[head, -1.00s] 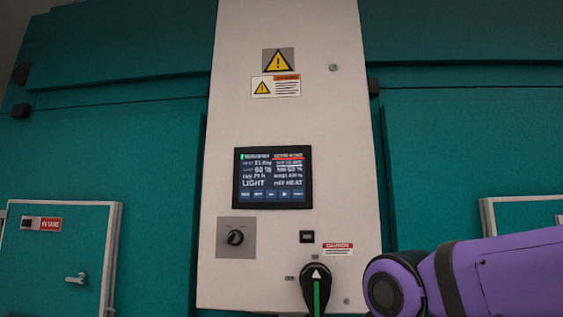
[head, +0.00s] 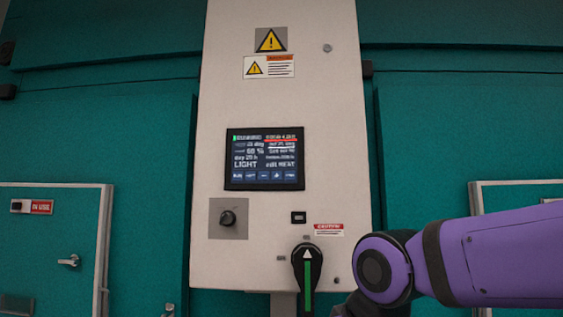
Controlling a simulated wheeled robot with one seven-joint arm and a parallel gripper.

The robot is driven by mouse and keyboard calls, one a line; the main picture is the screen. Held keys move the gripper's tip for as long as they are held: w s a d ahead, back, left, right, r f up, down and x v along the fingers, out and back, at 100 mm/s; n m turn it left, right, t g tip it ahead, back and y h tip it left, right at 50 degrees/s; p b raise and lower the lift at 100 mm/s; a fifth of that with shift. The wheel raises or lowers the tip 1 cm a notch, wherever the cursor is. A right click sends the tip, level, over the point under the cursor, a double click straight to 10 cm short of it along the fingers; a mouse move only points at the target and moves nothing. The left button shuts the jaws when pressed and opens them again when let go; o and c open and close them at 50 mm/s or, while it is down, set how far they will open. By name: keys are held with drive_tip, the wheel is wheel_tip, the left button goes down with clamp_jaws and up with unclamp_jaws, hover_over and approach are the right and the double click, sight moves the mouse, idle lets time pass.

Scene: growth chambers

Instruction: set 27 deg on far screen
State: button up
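A dark screen (head: 265,158) is set in the white control panel (head: 285,105). It shows rows of small text, with "LIGHT" legible at lower left, a red line at upper right and a row of buttons along its bottom. The smaller digits are too blurred to read surely. My purple arm (head: 490,258) reaches in from the right, below and to the right of the screen. My gripper is not clearly visible; only a dark part shows at the bottom edge below the arm's joint.
Below the screen are a small black knob (head: 228,218), a small black square (head: 298,217) and a large rotary switch (head: 307,266) with a green stripe. Teal chamber walls flank the panel. A door (head: 50,240) with an "IN USE" tag stands left.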

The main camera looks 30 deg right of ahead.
idle(0.4)
clamp_jaws()
idle(1.5)
